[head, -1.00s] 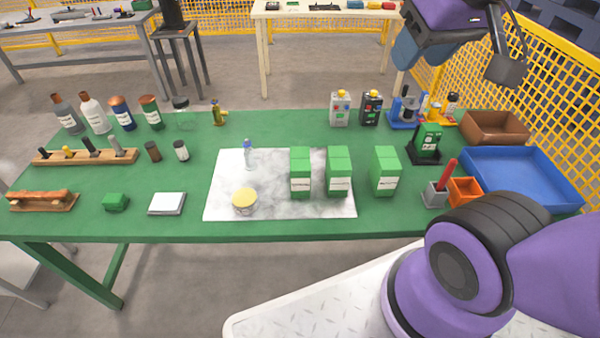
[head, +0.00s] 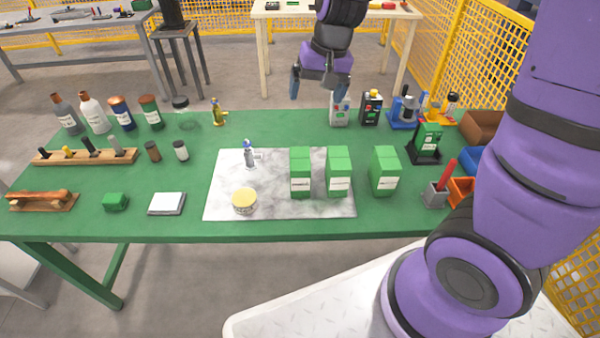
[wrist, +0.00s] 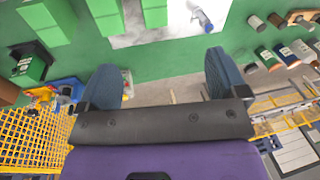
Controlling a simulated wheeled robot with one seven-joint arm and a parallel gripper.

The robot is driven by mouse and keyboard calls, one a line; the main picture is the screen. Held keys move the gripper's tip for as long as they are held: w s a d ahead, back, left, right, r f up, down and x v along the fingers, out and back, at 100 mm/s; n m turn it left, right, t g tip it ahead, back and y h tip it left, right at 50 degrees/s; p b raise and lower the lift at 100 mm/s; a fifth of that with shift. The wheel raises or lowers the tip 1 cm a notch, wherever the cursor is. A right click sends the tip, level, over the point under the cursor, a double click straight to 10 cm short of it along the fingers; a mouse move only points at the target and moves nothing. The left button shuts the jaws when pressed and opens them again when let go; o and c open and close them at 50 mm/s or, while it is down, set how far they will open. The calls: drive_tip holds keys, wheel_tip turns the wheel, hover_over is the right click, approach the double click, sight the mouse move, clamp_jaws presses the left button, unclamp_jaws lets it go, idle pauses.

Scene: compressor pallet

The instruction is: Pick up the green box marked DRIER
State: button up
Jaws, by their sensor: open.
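Three green boxes with white labels stand upright on the right half of the table. The left green box (head: 301,172) and the middle green box (head: 339,171) are on the marble slab (head: 270,207). The right green box (head: 385,171) stands just off the slab's right edge. Their label words are too small to read, so I cannot tell which is DRIER. My gripper (head: 321,88) is open and empty, above the table's far edge, behind and above the boxes. In the wrist view its fingers (wrist: 165,85) are spread, and parts of the green boxes (wrist: 105,14) show at the top.
A clear bottle with a blue cap (head: 249,155) and a yellow-lidded tub (head: 244,201) share the slab. Grey and black devices (head: 371,108) stand behind the boxes. A green-faced device (head: 427,143) and a red-handled item in a grey holder (head: 440,188) are to the right.

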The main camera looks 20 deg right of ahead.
drive_tip(key=m+g+h, duration=0.1)
drive_tip(key=h, duration=0.1)
hover_over(300, 157)
wheel_tip(300, 157, down, 15)
drive_tip(key=shift+f, duration=0.1)
wheel_tip(300, 157, down, 6)
drive_tip(key=shift+f, duration=0.1)
drive_tip(key=shift+s+f, duration=0.1)
drive_tip(key=shift+f, duration=2.55)
drive_tip(key=c, duration=1.2)
drive_tip(key=shift+r, duration=0.15)
